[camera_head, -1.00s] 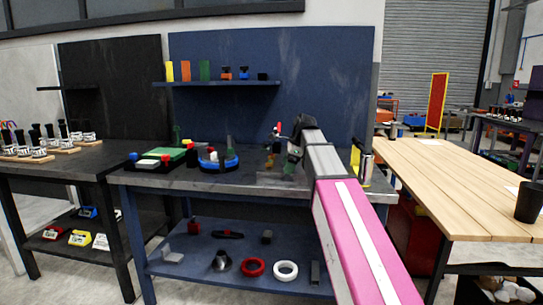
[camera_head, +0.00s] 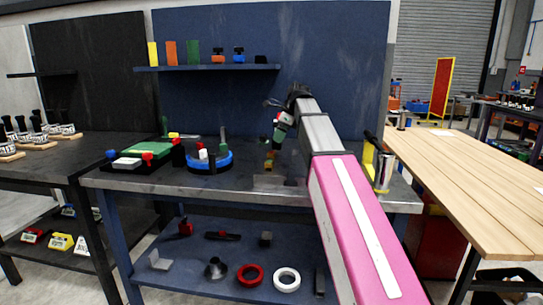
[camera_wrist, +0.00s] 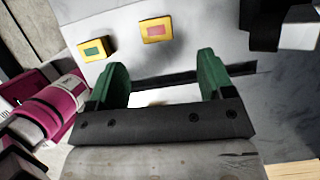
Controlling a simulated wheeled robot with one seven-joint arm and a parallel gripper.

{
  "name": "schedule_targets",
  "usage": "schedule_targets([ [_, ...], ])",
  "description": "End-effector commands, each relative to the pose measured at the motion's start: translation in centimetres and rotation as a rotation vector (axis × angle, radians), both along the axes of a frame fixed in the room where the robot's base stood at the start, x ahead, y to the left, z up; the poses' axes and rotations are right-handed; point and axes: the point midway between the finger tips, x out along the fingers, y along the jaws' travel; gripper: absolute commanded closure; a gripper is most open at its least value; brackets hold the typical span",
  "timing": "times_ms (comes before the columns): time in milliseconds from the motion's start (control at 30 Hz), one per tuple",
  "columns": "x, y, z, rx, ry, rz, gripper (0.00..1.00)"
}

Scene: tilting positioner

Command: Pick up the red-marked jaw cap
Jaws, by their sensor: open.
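The red-marked jaw cap (camera_wrist: 156,29) is a small yellow block with a red patch, on a pale grey surface in the upper middle of the wrist view. A similar yellow cap with a green patch (camera_wrist: 97,49) sits to its left. My gripper (camera_wrist: 162,75) has two green fingers spread apart, with nothing held between them. The red-marked cap appears beyond the fingertips, apart from them. In the head view my gripper (camera_head: 279,130) hangs above the blue workbench (camera_head: 235,182). Small yellow-orange pieces (camera_head: 269,160) show below it, but their marks are too small to tell.
A blue round fixture (camera_head: 210,162) and a green-topped block (camera_head: 143,152) stand left on the bench. A shelf (camera_head: 205,68) with coloured pieces hangs behind. A silver cylinder (camera_head: 384,172) stands at the bench's right end. A dark block (camera_wrist: 262,22) is at the wrist view's upper right.

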Motion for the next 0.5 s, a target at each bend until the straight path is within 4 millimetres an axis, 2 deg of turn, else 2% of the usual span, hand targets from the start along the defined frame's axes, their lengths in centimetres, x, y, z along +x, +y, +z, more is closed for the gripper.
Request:
schedule_targets([
  [100, 0.1, 0.7, -1.7, -0.001, 0.001, 0.001, 0.26],
  [367, 0.1, 1.4, -3.3, 0.000, -0.001, 0.002, 0.26],
  [500, 0.0, 2.2, -5.1, -0.001, 0.001, 0.001, 0.26],
])
